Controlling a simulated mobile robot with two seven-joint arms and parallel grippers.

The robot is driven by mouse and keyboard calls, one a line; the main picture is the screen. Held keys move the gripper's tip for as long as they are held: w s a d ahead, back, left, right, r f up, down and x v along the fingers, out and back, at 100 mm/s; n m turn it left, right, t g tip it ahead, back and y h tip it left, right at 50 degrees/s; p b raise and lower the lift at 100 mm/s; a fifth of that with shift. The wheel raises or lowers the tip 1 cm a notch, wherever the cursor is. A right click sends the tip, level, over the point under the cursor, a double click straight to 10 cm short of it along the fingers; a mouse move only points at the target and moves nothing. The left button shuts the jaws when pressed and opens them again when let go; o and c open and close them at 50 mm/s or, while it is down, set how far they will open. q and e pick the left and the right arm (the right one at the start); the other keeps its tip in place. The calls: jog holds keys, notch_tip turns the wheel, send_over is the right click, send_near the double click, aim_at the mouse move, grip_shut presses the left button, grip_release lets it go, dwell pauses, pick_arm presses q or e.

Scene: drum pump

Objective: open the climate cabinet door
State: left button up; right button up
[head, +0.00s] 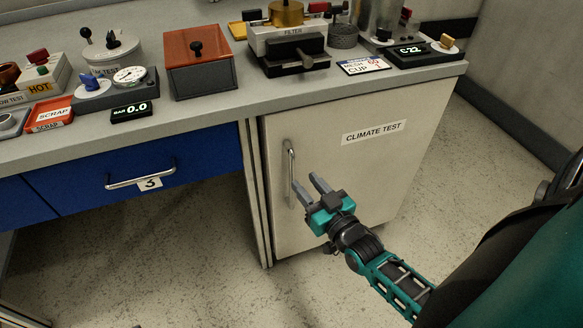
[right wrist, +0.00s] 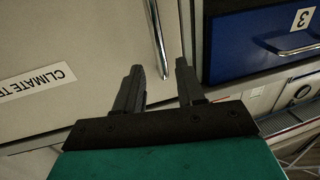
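The climate cabinet door (head: 345,205) is a pale panel under the bench, labelled CLIMATE TEST, and it is shut. Its vertical metal handle (head: 291,172) is near the door's left edge. My right gripper (head: 308,187) is open, its fingers pointing at the handle's lower part. In the right wrist view the handle (right wrist: 157,40) runs down to end between and just beyond the two spread fingertips (right wrist: 160,68). Nothing is between the fingers along most of their length, and I cannot tell whether they touch the handle. My left gripper is not in view.
A blue drawer (head: 140,175) with a bar handle and number 3 is left of the cabinet. The bench top (head: 215,108) above holds a red-lidded box (head: 198,65), a filter unit (head: 290,45) and a display reading C 22 (head: 408,50). The floor in front is clear.

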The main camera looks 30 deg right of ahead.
aim_at(294, 169)
jog(key=w+b, duration=0.1)
jog(key=w, duration=0.6)
jog(key=shift+w+d, duration=0.15)
jog(key=shift+c, duration=0.4)
grip_shut()
